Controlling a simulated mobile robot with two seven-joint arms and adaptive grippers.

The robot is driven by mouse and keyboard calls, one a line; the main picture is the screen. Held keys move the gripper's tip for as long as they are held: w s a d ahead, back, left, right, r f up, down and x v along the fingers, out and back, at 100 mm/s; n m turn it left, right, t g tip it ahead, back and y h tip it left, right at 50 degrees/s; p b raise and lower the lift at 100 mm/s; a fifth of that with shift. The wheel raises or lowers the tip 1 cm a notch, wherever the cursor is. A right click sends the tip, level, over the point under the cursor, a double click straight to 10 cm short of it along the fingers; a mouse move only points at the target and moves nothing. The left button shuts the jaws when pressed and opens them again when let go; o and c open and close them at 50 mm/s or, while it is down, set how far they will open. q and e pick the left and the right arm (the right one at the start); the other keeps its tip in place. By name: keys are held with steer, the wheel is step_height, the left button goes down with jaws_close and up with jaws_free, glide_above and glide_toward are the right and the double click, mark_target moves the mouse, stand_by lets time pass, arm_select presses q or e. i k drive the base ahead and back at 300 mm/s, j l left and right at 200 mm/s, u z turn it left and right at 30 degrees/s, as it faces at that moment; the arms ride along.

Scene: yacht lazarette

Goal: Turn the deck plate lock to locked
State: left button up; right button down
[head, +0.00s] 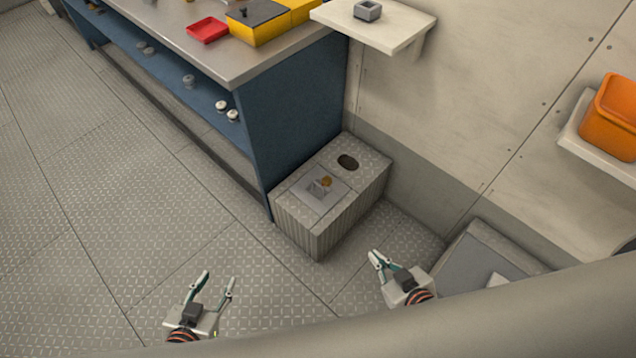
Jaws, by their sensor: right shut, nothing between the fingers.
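The deck plate (332,189) is a grey panel set in the top of a low ribbed box (292,226) on the floor by the blue bench. A small lock (321,187) with a brass-coloured part sits on the panel. It is too small to tell which way the lock points. My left gripper (217,281) is open and empty over the floor, in front and to the left of the box. My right gripper (377,258) is shut and empty, to the right and in front of the box, apart from the lock.
A dark round hole (348,162) is in the box top behind the panel. The blue bench (290,111) stands left of the box, with a white shelf (402,31) above. Another low box (480,255) is at right. The floor (150,230) at left is clear.

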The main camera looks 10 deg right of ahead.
mark_target(327, 180)
steer(key=i+j, duration=0.25)
steer(key=j, duration=0.15)
steer(key=i+j+z, duration=0.15)
steer(key=i+j, duration=0.3)
steer(key=j, duration=0.3)
steer(key=z, duration=2.05)
